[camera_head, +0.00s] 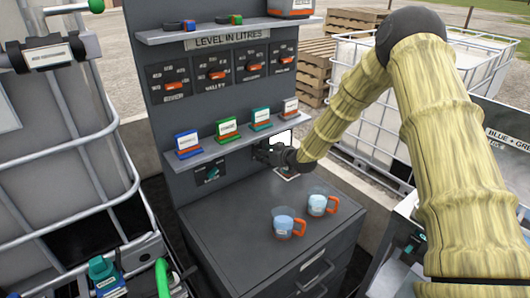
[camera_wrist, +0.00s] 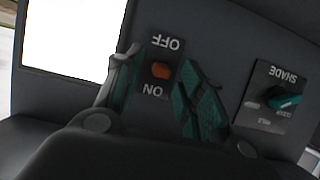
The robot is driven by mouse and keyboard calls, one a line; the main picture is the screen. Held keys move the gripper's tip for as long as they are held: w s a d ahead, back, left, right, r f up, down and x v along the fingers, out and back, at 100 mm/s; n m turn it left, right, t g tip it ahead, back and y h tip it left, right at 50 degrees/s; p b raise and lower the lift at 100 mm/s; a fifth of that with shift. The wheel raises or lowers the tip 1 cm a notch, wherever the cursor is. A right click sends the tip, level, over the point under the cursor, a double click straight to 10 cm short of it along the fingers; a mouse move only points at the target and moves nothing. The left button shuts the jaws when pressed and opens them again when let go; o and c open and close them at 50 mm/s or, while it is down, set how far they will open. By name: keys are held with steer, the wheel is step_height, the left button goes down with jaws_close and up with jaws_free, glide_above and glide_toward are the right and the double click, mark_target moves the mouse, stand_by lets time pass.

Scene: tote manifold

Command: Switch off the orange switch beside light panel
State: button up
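The orange switch (camera_wrist: 161,70) sits on a dark plate on the grey upright panel, between the words OFF and ON, which appear upside down in the wrist view. Which way it is set I cannot tell. The bright white light panel (camera_wrist: 72,38) is beside it at the upper left, and also shows in the head view (camera_head: 281,138). My gripper (camera_wrist: 160,66) is open and empty, with one finger on each side of the switch plate. In the head view my gripper (camera_head: 268,154) is close to the panel below the shelf and hides the switch.
A SHADE dial (camera_wrist: 284,100) with a teal knob is on the panel to the right in the wrist view. The lower shelf (camera_head: 228,141) with several labelled blocks is just above my gripper. Two jugs (camera_head: 284,225) (camera_head: 318,205) stand on the cabinet top (camera_head: 245,240).

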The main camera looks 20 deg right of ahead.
steer(key=shift+w, duration=0.15)
steer(key=shift+a, duration=0.1)
jaws_close()
steer(key=f+t+b, duration=0.1)
steer(key=t+b, duration=0.1)
steer(key=b, duration=0.4)
steer(key=shift+f+y, duration=0.25)
steer(key=shift+y, duration=0.15)
steer(key=shift+t+b, duration=0.3)
steer(key=shift+b, duration=0.2)
steer(key=shift+r, duration=0.1)
jaws_free()
